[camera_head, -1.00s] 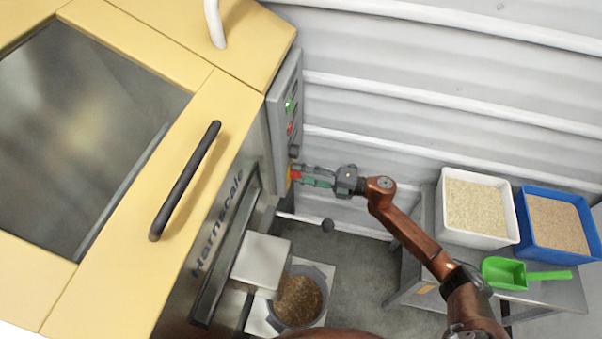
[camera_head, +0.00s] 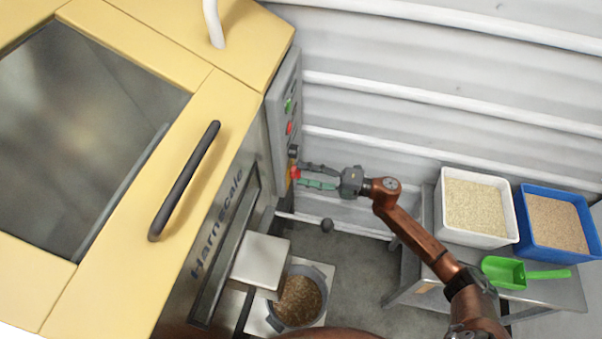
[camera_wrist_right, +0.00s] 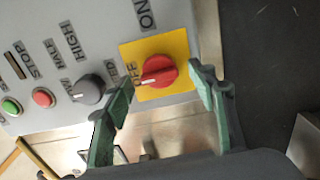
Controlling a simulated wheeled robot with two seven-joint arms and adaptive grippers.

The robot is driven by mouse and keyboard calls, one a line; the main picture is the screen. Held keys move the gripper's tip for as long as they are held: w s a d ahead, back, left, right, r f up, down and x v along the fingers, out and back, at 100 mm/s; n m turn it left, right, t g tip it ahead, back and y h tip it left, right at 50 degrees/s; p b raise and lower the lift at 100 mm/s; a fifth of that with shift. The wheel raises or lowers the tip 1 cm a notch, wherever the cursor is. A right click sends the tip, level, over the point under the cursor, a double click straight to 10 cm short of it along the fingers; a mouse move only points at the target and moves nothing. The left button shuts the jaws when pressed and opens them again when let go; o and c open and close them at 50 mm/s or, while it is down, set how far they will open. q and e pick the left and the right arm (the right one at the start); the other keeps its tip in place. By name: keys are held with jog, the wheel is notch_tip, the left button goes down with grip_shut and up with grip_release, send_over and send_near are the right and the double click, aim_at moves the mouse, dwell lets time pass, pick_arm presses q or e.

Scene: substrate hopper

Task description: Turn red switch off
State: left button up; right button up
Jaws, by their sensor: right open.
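The red switch (camera_wrist_right: 160,71) is a round knob on a yellow plate (camera_wrist_right: 181,47) on the grey control panel. Its white mark points toward the OFF label (camera_wrist_right: 131,73); the ON label (camera_wrist_right: 146,14) is above. In the head view the red switch (camera_head: 295,173) sits low on the panel's edge. My right gripper (camera_head: 305,175) is open and empty just to the right of the switch. In the wrist view the right gripper's (camera_wrist_right: 161,88) green-padded fingers stand apart on either side of the knob, with gaps visible. My left gripper is not in view.
The panel also has a black knob (camera_wrist_right: 88,89), a red button (camera_wrist_right: 43,97) and a green button (camera_wrist_right: 11,106). The yellow machine (camera_head: 232,80) stands left. A side table holds a white bin (camera_head: 478,240), a blue bin (camera_head: 557,254) and a green scoop (camera_head: 503,272).

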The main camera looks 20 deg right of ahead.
jog(key=v, duration=0.5)
jog(key=shift+s+d, duration=0.2)
jog(key=shift+d, duration=0.1)
